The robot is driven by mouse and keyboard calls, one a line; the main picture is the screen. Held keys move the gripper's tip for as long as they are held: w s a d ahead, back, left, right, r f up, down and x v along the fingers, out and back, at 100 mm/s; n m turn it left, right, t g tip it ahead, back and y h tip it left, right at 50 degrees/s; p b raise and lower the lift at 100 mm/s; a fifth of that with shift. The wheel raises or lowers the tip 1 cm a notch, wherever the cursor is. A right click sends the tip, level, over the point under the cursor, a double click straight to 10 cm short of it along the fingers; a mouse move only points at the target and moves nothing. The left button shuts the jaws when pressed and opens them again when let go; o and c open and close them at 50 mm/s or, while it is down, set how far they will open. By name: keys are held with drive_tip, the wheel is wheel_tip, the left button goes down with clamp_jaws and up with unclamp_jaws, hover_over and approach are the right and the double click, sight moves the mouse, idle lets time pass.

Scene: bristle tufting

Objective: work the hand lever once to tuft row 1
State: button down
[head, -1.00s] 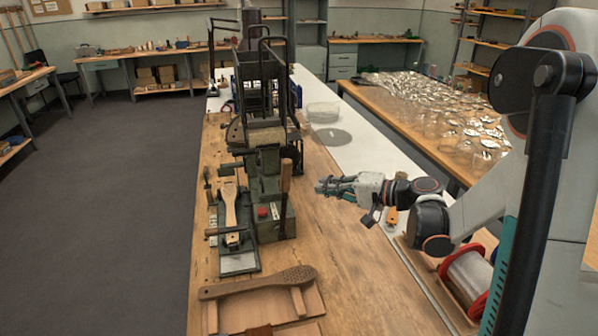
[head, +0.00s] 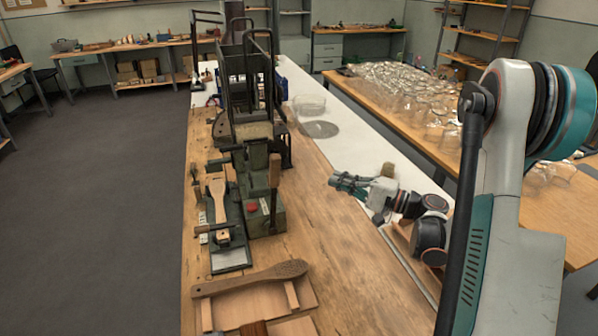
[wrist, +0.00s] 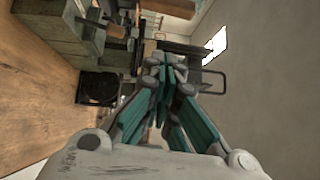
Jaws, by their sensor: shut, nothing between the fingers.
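The green tufting machine (head: 264,212) stands on the wooden bench with a red button on its front. An upright wooden grip (head: 274,172), which looks like the hand lever, is on its right side. A paddle-shaped wooden brush blank (head: 217,198) lies in the fixture (head: 230,256) left of the machine. My gripper (head: 337,181) is shut and empty, to the right of the lever and apart from it, pointing left. In the wrist view my teal fingers (wrist: 165,68) are closed together, with part of the machine (wrist: 50,28) at upper left.
A wooden holder (head: 262,300) with a brush blank (head: 250,278) across it lies at the bench's near end. A clear bowl (head: 309,106) and grey disc (head: 319,129) stand behind my gripper. Bare bench top lies between machine and gripper.

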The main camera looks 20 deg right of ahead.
drive_tip(key=s+a+b+x, duration=0.2)
drive_tip(key=b+x, duration=0.1)
drive_tip(key=x, duration=0.9)
drive_tip(key=shift+w+a+r, duration=0.15)
drive_tip(key=shift+w+a, duration=0.1)
